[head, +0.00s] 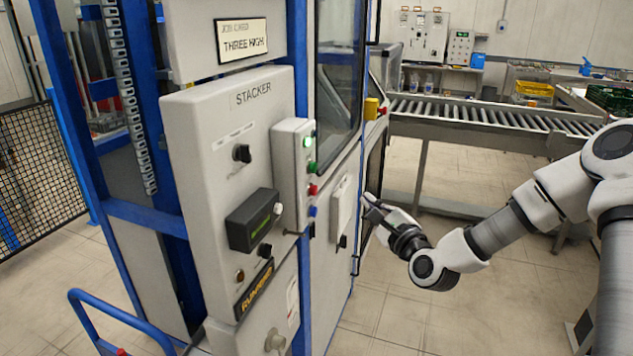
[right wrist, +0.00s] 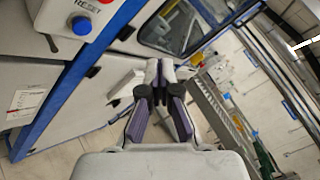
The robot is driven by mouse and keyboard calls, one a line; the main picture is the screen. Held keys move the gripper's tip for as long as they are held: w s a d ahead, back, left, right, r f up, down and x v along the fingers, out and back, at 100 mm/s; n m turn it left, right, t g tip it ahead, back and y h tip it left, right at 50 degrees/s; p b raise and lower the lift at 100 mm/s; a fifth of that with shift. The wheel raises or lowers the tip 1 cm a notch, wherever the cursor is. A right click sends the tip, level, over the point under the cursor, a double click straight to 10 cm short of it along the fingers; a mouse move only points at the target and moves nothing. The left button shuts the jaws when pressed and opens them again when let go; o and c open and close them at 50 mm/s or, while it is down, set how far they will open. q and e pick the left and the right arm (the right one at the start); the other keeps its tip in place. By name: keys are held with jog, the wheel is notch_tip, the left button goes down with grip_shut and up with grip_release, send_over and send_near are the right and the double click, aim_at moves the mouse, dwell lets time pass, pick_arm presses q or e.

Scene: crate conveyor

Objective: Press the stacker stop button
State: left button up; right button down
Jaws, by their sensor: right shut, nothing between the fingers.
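The grey stacker panel (head: 220,150) stands left of centre in the head view. A button box (head: 292,160) on its right side carries a green button (head: 311,167), a red button (head: 313,190) and a blue button (head: 312,211) in a column. In the right wrist view the blue button (right wrist: 81,25), marked RESET, shows at the upper left, with the red button (right wrist: 108,2) cut off by the top edge. My right gripper (head: 369,201) is shut and empty, right of the box and apart from it. Its fingertips (right wrist: 160,72) meet in the wrist view. My left gripper is out of view.
A job card (head: 243,40) reads THREE HIGH. A sign low on the panel (head: 255,289) appears to read RUNNING. A yellow box (head: 371,108) with a red knob sits on the machine frame. A roller conveyor (head: 480,112) runs behind my right arm. A blue rail (head: 120,315) is lower left.

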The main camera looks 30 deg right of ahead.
aim_at(315, 191)
jog(key=shift+w, duration=0.1)
jog(key=shift+f, duration=0.1)
jog(key=w+a+b, duration=0.4)
jog(key=w+a, duration=0.1)
jog(key=w, duration=0.1)
jog(key=shift+w+a+b, duration=0.35)
jog(key=shift+a, duration=0.05)
dwell(1.3)
jog(key=shift+w+a+b, duration=0.3)
